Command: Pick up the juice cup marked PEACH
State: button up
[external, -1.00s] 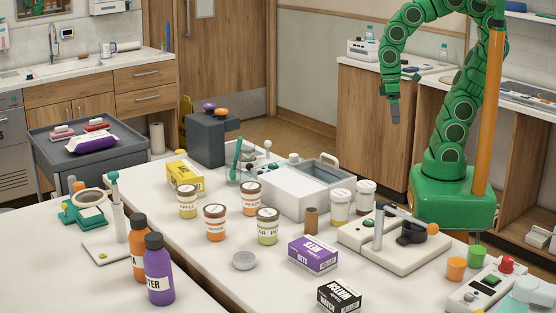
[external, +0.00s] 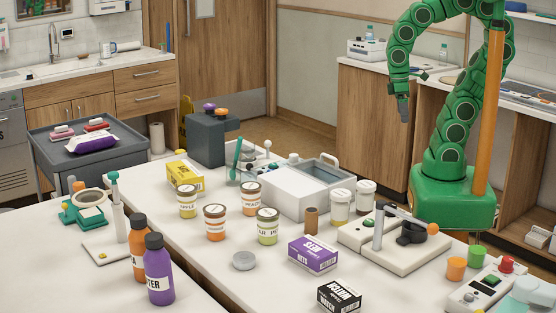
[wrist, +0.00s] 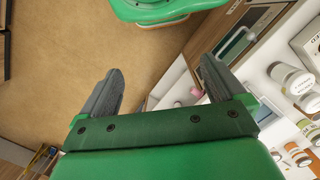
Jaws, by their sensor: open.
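The juice cup marked PEACH (external: 251,199) stands upright on the white table, with a brown lid and a pale label. Beside it stand similar cups: one marked APPLE (external: 187,202), an orange one (external: 215,223) and a green one (external: 267,227) whose labels are hard to read. My gripper (external: 404,113) hangs high at the back right, well away from the cups. In the wrist view my gripper (wrist: 161,70) has its two fingers wide apart with nothing between them. Some cups show at the right edge there; I cannot tell which is PEACH.
A white bin (external: 283,195) stands behind the cups, with a yellow box (external: 184,176) to their left. A purple box (external: 313,254), a brown cylinder (external: 311,221) and two white-lidded jars stand to the right. A grey disc (external: 244,260) lies in front.

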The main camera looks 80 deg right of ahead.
jog(key=c, duration=0.3)
jog(key=shift+c, duration=0.2)
